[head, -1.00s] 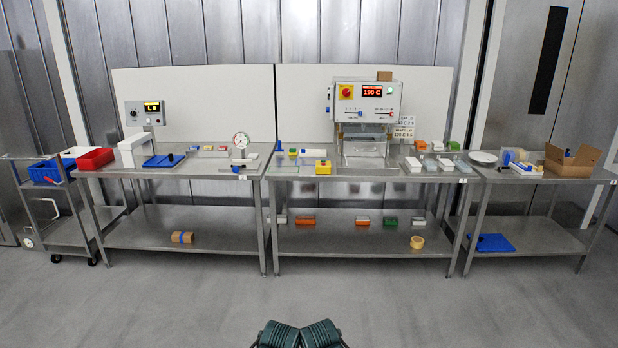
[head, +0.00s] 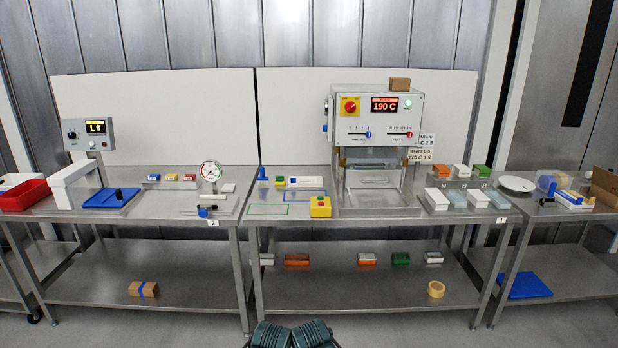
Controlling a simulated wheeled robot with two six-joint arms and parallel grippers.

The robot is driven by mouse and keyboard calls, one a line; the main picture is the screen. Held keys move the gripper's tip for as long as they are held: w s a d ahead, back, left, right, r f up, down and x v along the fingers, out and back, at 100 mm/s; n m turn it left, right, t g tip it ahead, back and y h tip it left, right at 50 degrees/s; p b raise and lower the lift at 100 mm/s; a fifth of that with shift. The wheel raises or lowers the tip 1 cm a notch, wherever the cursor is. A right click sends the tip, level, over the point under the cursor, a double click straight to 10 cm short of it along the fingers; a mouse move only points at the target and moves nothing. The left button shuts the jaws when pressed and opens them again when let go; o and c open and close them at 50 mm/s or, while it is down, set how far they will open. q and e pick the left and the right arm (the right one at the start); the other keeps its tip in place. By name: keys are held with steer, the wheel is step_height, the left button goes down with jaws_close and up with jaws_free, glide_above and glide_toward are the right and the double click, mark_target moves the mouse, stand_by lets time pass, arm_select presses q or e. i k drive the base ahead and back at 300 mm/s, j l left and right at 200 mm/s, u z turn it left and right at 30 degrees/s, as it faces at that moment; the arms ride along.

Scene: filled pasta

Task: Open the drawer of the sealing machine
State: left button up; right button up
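The sealing machine (head: 376,105) stands at the back of the middle steel table. It has a light grey control box with a red display reading 190 C, a red knob on a yellow plate and small sliders. Below the box is its metal drawer (head: 372,180), low between the machine's side posts. The drawer seems to be in, but its handle is too small to make out. Only dark green ribbed parts of my arms show at the bottom edge, well short of the table. Neither gripper can be seen.
A tape roll (head: 436,289) lies on the lower shelf. The floor before the tables is clear.

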mark_target(354, 179)
steer(key=i+j+z, duration=0.1)
steer(key=i+z, duration=0.35)
steer(key=i+j+z, duration=0.3)
steer(key=i+z, duration=0.15)
steer(key=i, duration=0.15)
steer(key=i+j+z, duration=0.85)
steer(key=j, duration=0.2)
